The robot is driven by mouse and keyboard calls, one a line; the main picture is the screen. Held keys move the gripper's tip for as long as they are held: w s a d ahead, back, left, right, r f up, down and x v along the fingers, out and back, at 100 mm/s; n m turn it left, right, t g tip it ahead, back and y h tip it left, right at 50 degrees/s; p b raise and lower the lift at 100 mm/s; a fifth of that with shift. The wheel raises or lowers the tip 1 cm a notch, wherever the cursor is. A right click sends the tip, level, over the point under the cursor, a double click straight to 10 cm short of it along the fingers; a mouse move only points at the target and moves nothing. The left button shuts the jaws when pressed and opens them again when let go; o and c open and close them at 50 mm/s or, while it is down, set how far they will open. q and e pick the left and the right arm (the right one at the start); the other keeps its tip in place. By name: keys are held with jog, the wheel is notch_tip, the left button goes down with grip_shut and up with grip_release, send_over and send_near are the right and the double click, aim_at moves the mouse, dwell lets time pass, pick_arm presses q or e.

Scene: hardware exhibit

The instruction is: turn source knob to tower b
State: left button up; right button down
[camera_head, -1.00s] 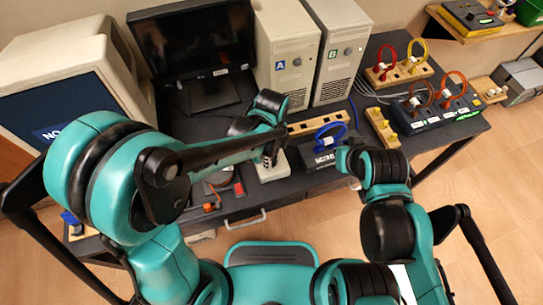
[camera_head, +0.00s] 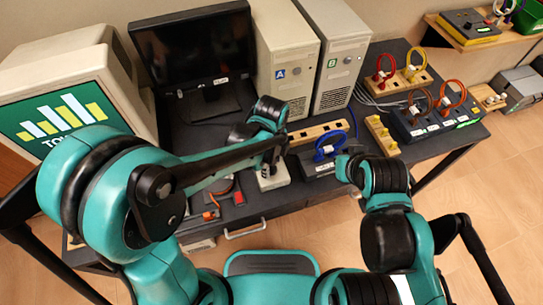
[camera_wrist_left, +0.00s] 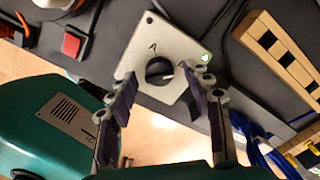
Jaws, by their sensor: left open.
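The source knob unit is a small light-grey plate (camera_wrist_left: 150,45) with a dark round knob (camera_wrist_left: 160,70) and a lit green light in the left wrist view. In the head view its box (camera_head: 272,178) sits at the desk's front, partly hidden by my left gripper (camera_head: 272,158). In the left wrist view my left gripper (camera_wrist_left: 168,92) is open, its fingers spread either side of the knob's near side; contact is unclear. Tower A (camera_head: 284,65) and tower B (camera_head: 338,60) stand behind. My right gripper (camera_head: 347,165) is near the desk's front; its fingers are unclear.
A CRT monitor (camera_head: 60,113) at left shows a green screen with bars and partly hidden text. A black flat monitor (camera_head: 195,45) is dark. A blue cable (camera_head: 330,145), a wooden socket strip (camera_head: 318,132) and a red switch (camera_wrist_left: 72,45) lie near the knob unit.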

aim_at(271, 167)
pick_arm(q)
notch_tip(271, 167, up, 11)
jog(key=shift+r, duration=0.15)
dwell(0.6)
jog(key=s+a+n+t, duration=0.3)
jog(key=a+n, duration=0.6)
jog(key=n, duration=0.2)
jog(key=s+a+r+n+t, duration=0.1)
jog(key=a+n+t, duration=0.3)
jog(key=a+n, duration=0.5)
jog(key=s+n, duration=0.1)
jog(key=n, duration=0.2)
jog(key=shift+s+n, duration=0.3)
jog(key=shift+s, duration=0.1)
jog(key=shift+r, duration=0.1)
